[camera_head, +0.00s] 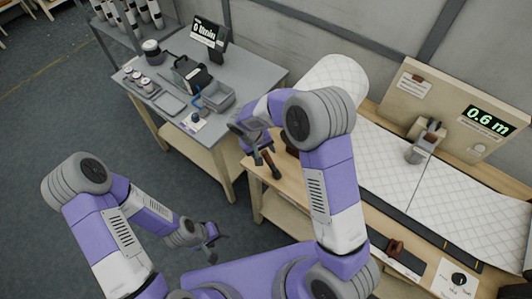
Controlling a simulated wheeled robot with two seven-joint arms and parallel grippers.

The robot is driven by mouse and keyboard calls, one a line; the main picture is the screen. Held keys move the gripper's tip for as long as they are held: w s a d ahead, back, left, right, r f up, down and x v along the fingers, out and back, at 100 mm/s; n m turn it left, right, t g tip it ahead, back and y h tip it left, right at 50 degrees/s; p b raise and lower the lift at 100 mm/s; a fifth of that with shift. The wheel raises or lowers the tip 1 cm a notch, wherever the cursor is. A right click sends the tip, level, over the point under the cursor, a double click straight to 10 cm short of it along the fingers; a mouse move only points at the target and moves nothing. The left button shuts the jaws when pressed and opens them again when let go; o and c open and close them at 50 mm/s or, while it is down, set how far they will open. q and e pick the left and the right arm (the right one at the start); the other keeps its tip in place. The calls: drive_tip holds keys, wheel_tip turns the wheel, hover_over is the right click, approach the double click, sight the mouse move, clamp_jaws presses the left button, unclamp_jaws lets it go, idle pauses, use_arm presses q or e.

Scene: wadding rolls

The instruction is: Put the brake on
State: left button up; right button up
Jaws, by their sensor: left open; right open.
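A white quilted wadding roll (338,72) sits at the far left end of the wooden bench, partly behind my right arm. A dark brown lever-like handle (272,168) stands at the bench's left edge below the roll; it may be the brake. My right gripper (259,152) is open, pointing down right at this handle. I cannot tell whether its fingers touch it or are around it. The handle's base is hard to make out. My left gripper (211,247) is open and empty, low over the floor, well away from the bench.
The wadding sheet (385,172) runs along the bench to the right. A board shows "0.6 m" (487,121). A brown-handled slider (395,247) and a knob box (457,279) are at the front. A grey table (240,72) with trays and jars stands left.

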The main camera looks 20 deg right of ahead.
sight(271, 164)
drive_tip(key=shift+x, duration=2.25)
drive_tip(key=shift+c, duration=0.5)
clamp_jaws()
